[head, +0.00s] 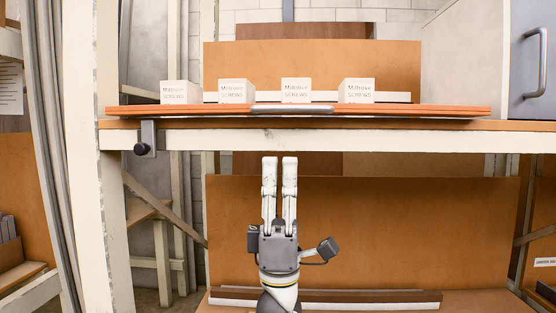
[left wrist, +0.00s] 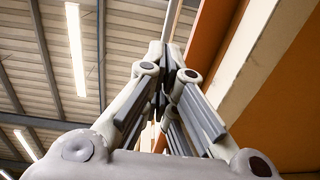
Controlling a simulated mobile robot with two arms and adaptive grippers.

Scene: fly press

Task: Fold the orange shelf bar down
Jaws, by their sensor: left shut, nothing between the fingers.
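The orange shelf bar (head: 420,110) runs along the front of the shelf, just above its front edge. A silver handle (head: 292,109) sits at its middle. My left gripper (head: 280,160) points upward, with its fingertips below the shelf edge and apart from the bar in the head view. It is shut and empty. In the left wrist view its fingers (left wrist: 172,60) come together, with an orange surface (left wrist: 212,35) to their right; I cannot tell whether that is the bar. My right gripper is not in view.
Several white screw boxes (head: 181,92) stand behind the bar. A grey bracket with a black knob (head: 147,138) hangs at the shelf's left end. The cream shelf beam (head: 400,141) lies above my gripper. A grey cabinet (head: 530,60) stands at the right.

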